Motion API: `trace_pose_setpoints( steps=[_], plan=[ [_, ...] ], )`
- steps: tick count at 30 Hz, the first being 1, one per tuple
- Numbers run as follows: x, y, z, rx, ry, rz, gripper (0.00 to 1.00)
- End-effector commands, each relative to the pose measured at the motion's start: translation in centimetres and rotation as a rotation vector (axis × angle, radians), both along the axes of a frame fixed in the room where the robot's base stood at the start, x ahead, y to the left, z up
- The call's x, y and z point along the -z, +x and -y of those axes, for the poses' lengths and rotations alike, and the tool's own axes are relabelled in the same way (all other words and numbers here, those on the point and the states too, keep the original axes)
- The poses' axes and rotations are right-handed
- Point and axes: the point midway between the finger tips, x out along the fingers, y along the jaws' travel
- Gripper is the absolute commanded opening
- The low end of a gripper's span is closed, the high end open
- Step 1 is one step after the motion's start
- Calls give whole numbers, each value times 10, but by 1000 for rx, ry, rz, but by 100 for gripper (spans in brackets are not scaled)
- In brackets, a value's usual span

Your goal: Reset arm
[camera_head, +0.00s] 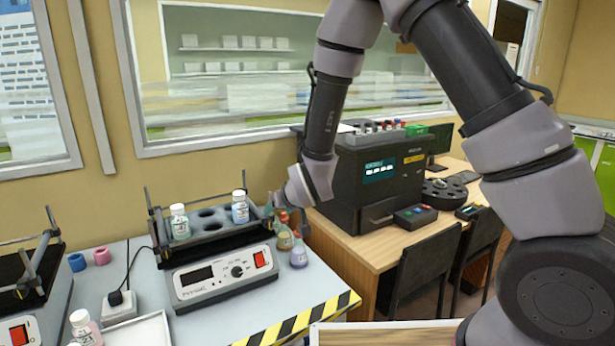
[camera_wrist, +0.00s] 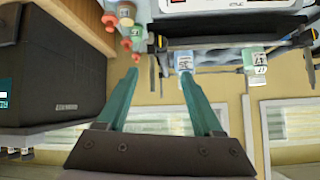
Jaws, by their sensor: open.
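My gripper (camera_wrist: 158,74) is open in the wrist view, with two teal fingers spread apart and nothing between them. In the head view my gripper (camera_head: 272,207) is at the right end of the bottle rack, partly hidden by my wrist. A blue-labelled bottle (camera_head: 240,207) stands in the rack just left of it, and a green-labelled bottle (camera_head: 179,222) stands at the rack's left. In the wrist view one bottle (camera_wrist: 183,60) appears beside a fingertip; I cannot tell whether they touch. My arm reaches across from the right.
The rack sits on a device (camera_head: 224,275) with a display and red switch. Small stoppered flasks (camera_head: 299,256) stand right of it, close to my gripper. A large dark analyser (camera_head: 375,180) stands on the wooden desk (camera_head: 345,250) behind. An open-topped tray (camera_head: 140,331) and another bottle (camera_head: 84,328) are at front left.

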Motion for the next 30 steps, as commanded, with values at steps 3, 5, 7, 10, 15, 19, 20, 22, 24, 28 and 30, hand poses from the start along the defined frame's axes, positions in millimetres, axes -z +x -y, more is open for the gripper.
trace_pose_setpoints(
  steps=[3, 5, 7, 10, 15, 19, 20, 22, 24, 28, 30],
  plan=[
    [-58, 17, 41, 82, 47, -49, 68],
    [-83, 19, 63, 118, 66, -77, 68],
    [-111, 19, 89, 156, 86, -107, 68],
    [-149, 12, 127, 209, 114, -147, 68],
    [-206, -17, 192, 293, 151, -206, 68],
    [-242, -51, 237, 358, 175, -244, 68],
    [-249, -61, 247, 372, 179, -253, 68],
    [-264, -85, 268, 409, 190, -272, 68],
    [-276, -110, 287, 445, 199, -290, 68],
    [-289, -153, 312, 505, 213, -319, 68],
    [-293, -172, 320, 530, 220, -332, 68]
  ],
)
